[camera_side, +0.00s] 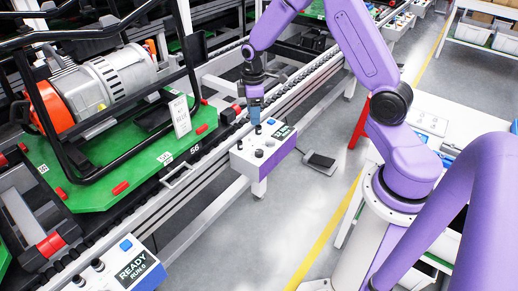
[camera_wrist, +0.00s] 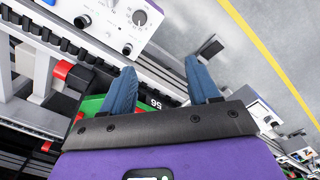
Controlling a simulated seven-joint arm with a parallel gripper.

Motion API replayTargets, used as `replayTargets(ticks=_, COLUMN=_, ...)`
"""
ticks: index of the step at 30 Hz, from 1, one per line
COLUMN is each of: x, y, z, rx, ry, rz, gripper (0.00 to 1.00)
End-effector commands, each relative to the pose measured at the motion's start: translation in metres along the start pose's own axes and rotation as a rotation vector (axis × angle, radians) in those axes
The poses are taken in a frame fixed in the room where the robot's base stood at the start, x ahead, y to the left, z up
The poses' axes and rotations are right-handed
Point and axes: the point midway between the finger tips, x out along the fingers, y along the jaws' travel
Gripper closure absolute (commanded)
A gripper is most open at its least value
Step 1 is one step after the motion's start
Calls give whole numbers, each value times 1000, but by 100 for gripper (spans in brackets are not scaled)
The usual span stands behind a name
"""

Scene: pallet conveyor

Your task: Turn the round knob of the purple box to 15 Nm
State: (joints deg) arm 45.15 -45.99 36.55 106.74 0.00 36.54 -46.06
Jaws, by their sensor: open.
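The purple box (camera_side: 277,154) has a white top panel and purple side and stands beside the conveyor in the side view. Its top carries several dark knobs and a small display. In the wrist view the white panel (camera_wrist: 107,27) is at the top edge, partly cut off. A dark round knob (camera_wrist: 139,17) with scale marks around it shows there; the setting is too small to read. My gripper (camera_wrist: 161,85) is open and empty, its blue fingers pointing toward the panel but apart from the knob. In the side view my gripper (camera_side: 256,116) is just above the box's far end.
A green pallet (camera_side: 100,183) carrying a motor in a black frame sits on the conveyor at left. A second control box (camera_side: 132,266) reading READY is at the bottom left. A pedal (camera_side: 319,161) lies on the floor.

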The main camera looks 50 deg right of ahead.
Motion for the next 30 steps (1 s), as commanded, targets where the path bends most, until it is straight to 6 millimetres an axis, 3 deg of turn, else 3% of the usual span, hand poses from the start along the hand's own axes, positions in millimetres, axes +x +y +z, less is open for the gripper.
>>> replayTargets(ticks=3, x=19, y=28, z=16, rx=24, ry=-2, rz=-2, gripper=40)
replayTargets(ticks=7, x=28, y=41, z=24, rx=30, ry=-2, rz=-2, gripper=40)
replayTargets(ticks=14, x=46, y=43, z=27, rx=32, ry=-4, rz=-5, gripper=40)
replayTargets(ticks=30, x=137, y=42, z=26, rx=33, ry=-4, rz=-4, gripper=40)
